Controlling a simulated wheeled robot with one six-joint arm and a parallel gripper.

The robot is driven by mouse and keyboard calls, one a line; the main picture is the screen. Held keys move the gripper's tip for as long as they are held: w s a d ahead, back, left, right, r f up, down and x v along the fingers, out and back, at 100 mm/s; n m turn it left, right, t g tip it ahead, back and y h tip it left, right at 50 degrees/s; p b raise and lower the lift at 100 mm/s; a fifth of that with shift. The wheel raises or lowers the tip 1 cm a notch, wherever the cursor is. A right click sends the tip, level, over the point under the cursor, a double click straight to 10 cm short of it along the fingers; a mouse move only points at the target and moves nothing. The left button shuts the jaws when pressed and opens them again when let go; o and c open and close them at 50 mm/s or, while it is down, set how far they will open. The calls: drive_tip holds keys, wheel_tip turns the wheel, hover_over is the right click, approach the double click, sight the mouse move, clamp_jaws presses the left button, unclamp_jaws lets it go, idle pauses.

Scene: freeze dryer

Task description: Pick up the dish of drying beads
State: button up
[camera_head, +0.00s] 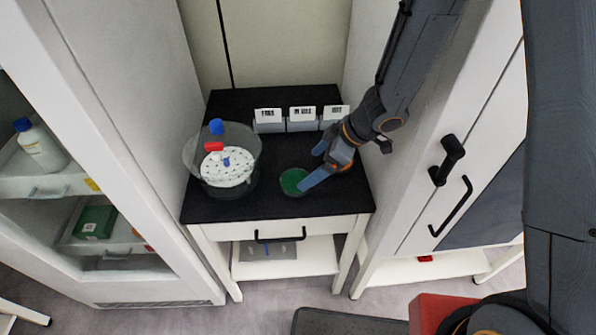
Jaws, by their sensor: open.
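The dish of green beads (290,183) is a small round dish on the black tabletop (240,208), right of the middle. My gripper (311,167) has blue fingertips and comes in from the upper right. One fingertip is over the dish's right edge and hides part of it; the other is behind, a little above the dish in the picture. The jaws are apart with nothing seen between them. I cannot tell whether a finger touches the dish.
A clear round vessel (248,170) with a white perforated plate and red and blue parts stands left of the dish. Several grey boxes with white labels (302,114) stand at the back. A cabinet with black handles (447,160) is close on the right; an open-fronted cabinet (130,130) is on the left.

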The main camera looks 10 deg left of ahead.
sight(296, 180)
drive_tip(key=shift+s+p+x, duration=0.2)
drive_tip(key=shift+p+x, duration=0.5)
drive_tip(key=shift+x, duration=3.1)
drive_tip(key=shift+d+f, duration=0.1)
drive_tip(key=c, duration=1.2)
drive_tip(key=shift+o, duration=0.2)
